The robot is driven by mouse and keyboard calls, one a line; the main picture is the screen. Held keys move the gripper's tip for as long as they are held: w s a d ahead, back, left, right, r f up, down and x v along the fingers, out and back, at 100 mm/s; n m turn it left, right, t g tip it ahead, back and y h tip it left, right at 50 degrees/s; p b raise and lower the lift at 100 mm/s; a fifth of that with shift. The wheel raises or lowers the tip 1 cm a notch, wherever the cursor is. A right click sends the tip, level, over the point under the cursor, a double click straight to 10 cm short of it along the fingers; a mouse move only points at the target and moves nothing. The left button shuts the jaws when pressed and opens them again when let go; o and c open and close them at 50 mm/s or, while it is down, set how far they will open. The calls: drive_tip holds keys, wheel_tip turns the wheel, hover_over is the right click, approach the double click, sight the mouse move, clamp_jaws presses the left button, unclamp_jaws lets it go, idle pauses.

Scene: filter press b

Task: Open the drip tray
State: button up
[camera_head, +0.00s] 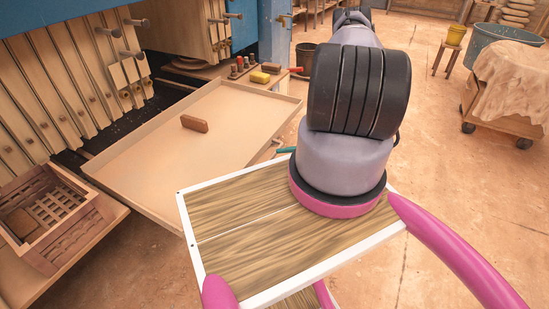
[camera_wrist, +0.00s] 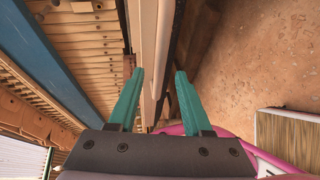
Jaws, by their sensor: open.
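The drip tray (camera_head: 150,165), a wide shallow beige tray with low walls, stands out from beneath the filter press in the head view. A small brown block (camera_head: 194,123) lies on its floor. My gripper (camera_wrist: 160,72) is open, with two teal fingers spread in the wrist view. A long pale edge, seemingly the tray's front wall, runs ahead between the fingers. I cannot tell whether either finger touches it. In the head view my arm hides most of the gripper; only a little teal shows beside the tray's right side.
A slatted wooden crate (camera_head: 52,215) sits left of the tray. A yellow sponge (camera_head: 260,77) and several small bottles stand on a ledge behind it. A cloth-covered cart (camera_head: 510,85) and a stool with a yellow bucket (camera_head: 456,35) stand right.

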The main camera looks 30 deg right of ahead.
drive_tip(key=v, duration=0.5)
drive_tip(key=shift+s+d+r, duration=0.1)
drive_tip(key=shift+s+d, duration=0.1)
drive_tip(key=shift+d, duration=0.15)
drive_tip(key=w+a+r+n+g+h, duration=0.1)
drive_tip(key=w+a+r+n+g, duration=0.15)
drive_tip(key=r+n, duration=0.6)
drive_tip(key=w+a+r+n+g+h, duration=0.1)
drive_tip(key=w+a+r+n+g, duration=0.3)
drive_tip(key=r, duration=0.8)
drive_tip(key=w+a+r+n+g+h, duration=0.1)
drive_tip(key=r+n+g, duration=0.1)
drive_tip(key=r+n, duration=0.65)
drive_tip(key=s+a+r+n+t+h, duration=0.2)
drive_tip(key=s+a+r+n+h, duration=0.1)
drive_tip(key=r+n, duration=0.3)
drive_tip(key=s+a+r+n+t+h, duration=0.2)
drive_tip(key=s+r+n, duration=0.4)
drive_tip(key=r, duration=0.5)
drive_tip(key=s+a+r+n+t+h, duration=0.3)
drive_tip(key=r+n, duration=0.3)
drive_tip(key=r, duration=0.3)
drive_tip(key=shift+s+a+r+h, duration=0.25)
drive_tip(key=shift+s+a+h, duration=0.05)
drive_tip(key=shift+s+a, duration=0.4)
